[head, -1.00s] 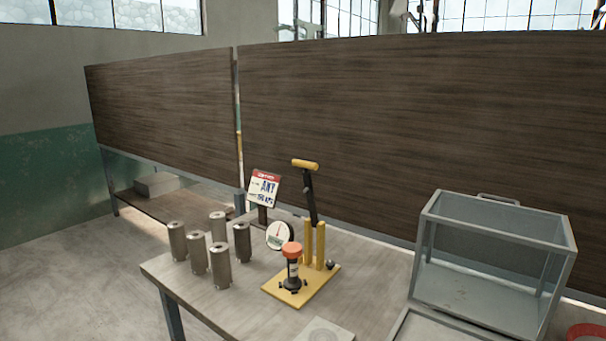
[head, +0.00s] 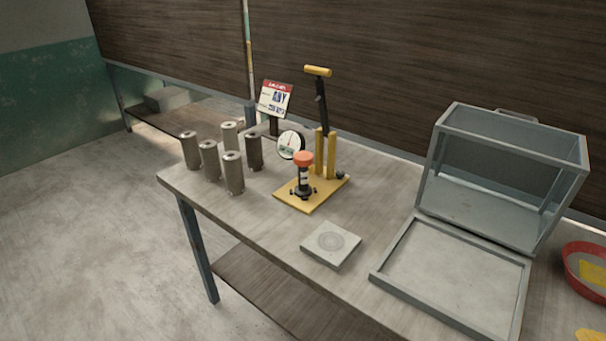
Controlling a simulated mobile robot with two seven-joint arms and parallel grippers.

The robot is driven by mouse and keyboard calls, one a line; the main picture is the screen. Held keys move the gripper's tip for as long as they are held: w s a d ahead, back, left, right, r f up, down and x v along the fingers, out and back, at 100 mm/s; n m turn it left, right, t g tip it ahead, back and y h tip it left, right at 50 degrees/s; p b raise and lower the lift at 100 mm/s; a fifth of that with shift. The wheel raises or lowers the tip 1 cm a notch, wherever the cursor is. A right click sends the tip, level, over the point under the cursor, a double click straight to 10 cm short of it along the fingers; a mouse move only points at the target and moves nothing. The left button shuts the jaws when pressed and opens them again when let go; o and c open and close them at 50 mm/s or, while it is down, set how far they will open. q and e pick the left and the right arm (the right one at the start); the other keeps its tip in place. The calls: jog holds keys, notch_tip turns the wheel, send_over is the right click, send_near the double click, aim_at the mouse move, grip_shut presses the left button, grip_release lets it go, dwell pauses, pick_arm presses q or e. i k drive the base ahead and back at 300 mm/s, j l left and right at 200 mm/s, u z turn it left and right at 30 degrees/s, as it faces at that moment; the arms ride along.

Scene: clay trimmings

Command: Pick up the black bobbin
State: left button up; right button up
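Several upright cylinders, perhaps bobbins, stand in a cluster at the left end of the workbench (head: 265,213) in the head view. Most are grey-brown metal, such as the front one (head: 234,174). The one at the cluster's right (head: 254,152) looks darkest; I cannot tell for sure whether it is the black bobbin. A black upright piece with an orange cap (head: 303,160) stands on the yellow base plate (head: 308,202) of a lever press, right of the cluster. Neither of my grippers is in view.
A round gauge (head: 290,145) and a sign (head: 274,99) stand by the press. A square grey plate (head: 331,244) lies in front. A glass-sided box (head: 505,175), a shallow framed tray (head: 452,280) and a red bowl (head: 586,268) are on the right.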

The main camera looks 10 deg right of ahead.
aim_at(303, 159)
jog(key=j+z, duration=0.1)
jog(key=z, duration=0.25)
jog(key=i+j+z, duration=0.1)
jog(key=z, duration=0.25)
jog(key=i+j+z, duration=0.2)
jog(key=j, duration=0.25)
jog(key=j+z, duration=0.2)
jog(key=j, duration=0.25)
jog(key=j+z, duration=0.15)
jog(key=j, duration=0.75)
jog(key=i, duration=0.05)
